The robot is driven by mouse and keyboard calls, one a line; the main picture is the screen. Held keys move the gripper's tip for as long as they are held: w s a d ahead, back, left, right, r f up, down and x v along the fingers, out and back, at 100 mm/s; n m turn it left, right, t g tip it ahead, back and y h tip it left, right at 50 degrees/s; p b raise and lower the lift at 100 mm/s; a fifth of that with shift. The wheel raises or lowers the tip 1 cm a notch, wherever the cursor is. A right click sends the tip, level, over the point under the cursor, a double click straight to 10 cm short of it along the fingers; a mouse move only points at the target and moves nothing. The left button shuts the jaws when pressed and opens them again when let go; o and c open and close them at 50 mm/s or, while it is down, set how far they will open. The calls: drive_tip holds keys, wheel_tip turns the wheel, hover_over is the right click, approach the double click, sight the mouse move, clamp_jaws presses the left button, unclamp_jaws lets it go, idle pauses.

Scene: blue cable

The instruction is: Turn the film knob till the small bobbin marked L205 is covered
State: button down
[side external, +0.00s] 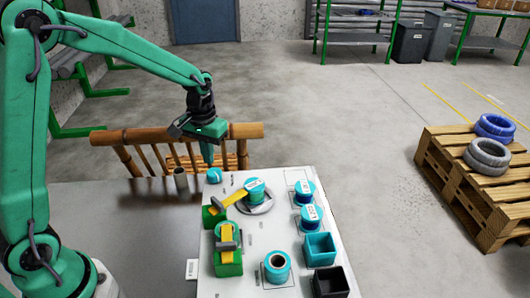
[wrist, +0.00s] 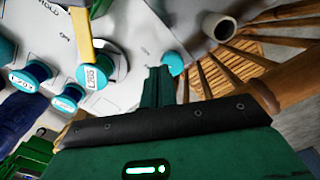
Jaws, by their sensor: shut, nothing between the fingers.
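My gripper (side external: 209,160) is shut and empty, pointing down at the far left corner of the white board (side external: 262,236). A round teal knob (side external: 214,175) sits just below its fingertips. In the wrist view the knob (wrist: 173,62) shows just beyond the shut fingers (wrist: 160,72); I cannot tell whether they touch. A small teal bobbin (side external: 255,192) stands on a round grey plate beside the knob. Its white label in the wrist view (wrist: 94,77) appears to read L205 and is uncovered. A yellow strip (side external: 229,200) runs from a green block (side external: 213,215) to this bobbin.
Two labelled bobbins (side external: 305,192) (side external: 311,217) stand on the board's right side. A teal bobbin (side external: 277,265), a teal box (side external: 319,248) and a black box (side external: 330,281) are nearer. A second green block (side external: 228,264) has its own yellow strip. A cup (side external: 181,178) stands left of the knob.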

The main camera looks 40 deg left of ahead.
sight(215, 176)
drive_tip(key=shift+w+f, duration=0.15)
drive_tip(key=shift+f, duration=0.2)
drive_tip(key=shift+f, duration=0.1)
drive_tip(key=shift+f, duration=3.4)
drive_tip(key=shift+w+a, duration=0.2)
drive_tip(key=shift+s+a, duration=0.2)
drive_tip(key=shift+a, duration=0.3)
drive_tip(key=shift+s+a, duration=0.15)
drive_tip(key=shift+a, duration=0.35)
drive_tip(key=shift+s+d, duration=0.1)
drive_tip(key=shift+s, duration=0.35)
